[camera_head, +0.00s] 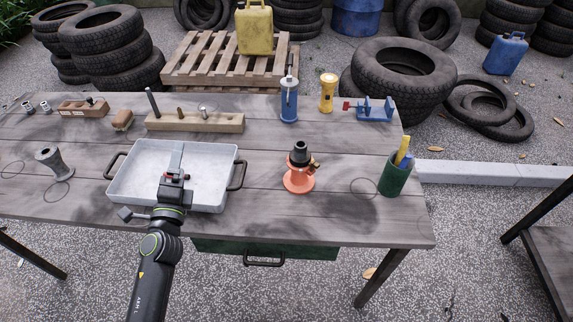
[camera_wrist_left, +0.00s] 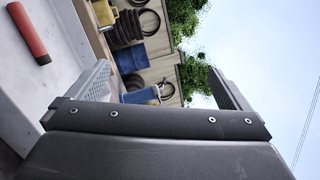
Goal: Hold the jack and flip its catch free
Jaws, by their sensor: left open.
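The jack (camera_head: 298,180) stands upright on the table, right of the tray. It has an orange-red flared base and a black top. A small brownish part on its right side (camera_head: 314,164) may be the catch; its state is too small to tell. My left gripper (camera_head: 174,162) is over the white tray, well left of the jack and apart from it. In the left wrist view the gripper (camera_wrist_left: 160,92) is open, with nothing between its fingers. My right gripper is in neither view.
The white tray (camera_head: 124,185) has dark side handles; a red-handled tool (camera_wrist_left: 28,33) lies in it. A green cup (camera_head: 393,178) with tools stands right of the jack. A blue cylinder (camera_head: 289,104), a yellow torch (camera_head: 327,92) and a wooden block (camera_head: 222,123) stand behind.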

